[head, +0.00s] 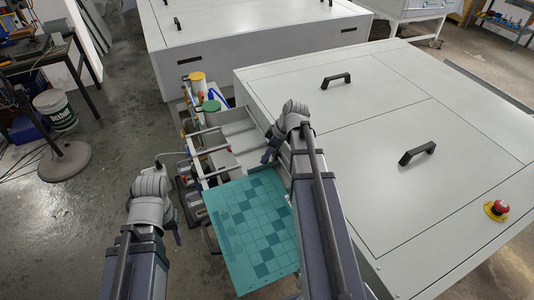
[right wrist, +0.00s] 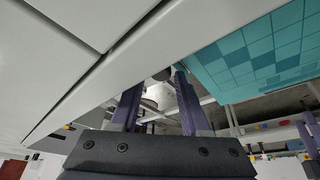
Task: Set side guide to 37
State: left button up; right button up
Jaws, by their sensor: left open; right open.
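A teal checkered plate (head: 248,232) lies on the feed area at the front of the plate processor (head: 350,130); it also shows in the right wrist view (right wrist: 262,55). A grey metal tray with rails (head: 232,140) lies behind the plate. The side guide and its scale are too small to make out. My right gripper (head: 269,153) is by the machine's left edge, just beyond the plate. In the right wrist view its fingers (right wrist: 158,100) are apart, with a rounded grey part beyond them; contact cannot be told. My left gripper (head: 173,224) is left of the plate, open and apart from it.
Bottles and containers (head: 207,100) stand behind the metal tray. The machine's flat top with black handles (head: 417,153) and a red emergency button (head: 497,208) fills the right. A second white cabinet (head: 250,40) stands behind. Open floor (head: 120,120) lies to the left.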

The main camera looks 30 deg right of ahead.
jog(key=p+v, duration=0.6)
jog(key=v, duration=0.1)
dwell(0.5)
jog(key=s+a+f+g+b, duration=0.1)
jog(key=a, duration=0.4)
jog(key=s+a+f+m+b, duration=0.1)
jog(key=a+f, duration=0.1)
jog(key=a, duration=0.3)
jog(key=s+a+f+g+h+b, duration=0.1)
jog(key=a+f+b, duration=0.1)
jog(key=a, duration=0.3)
jog(key=shift+s+a+f+m+g, duration=0.2)
jog(key=shift+s+a+m+g, duration=0.1)
jog(key=shift+s, duration=0.1)
jog(key=s+a+f+m+g+h+b, duration=0.1)
jog(key=s+a+f+m+h+b, duration=0.2)
jog(key=s+a, duration=0.6)
jog(key=shift+a+f+b, duration=0.55)
jog(key=shift+a+f, duration=0.1)
jog(key=shift+a, duration=1.35)
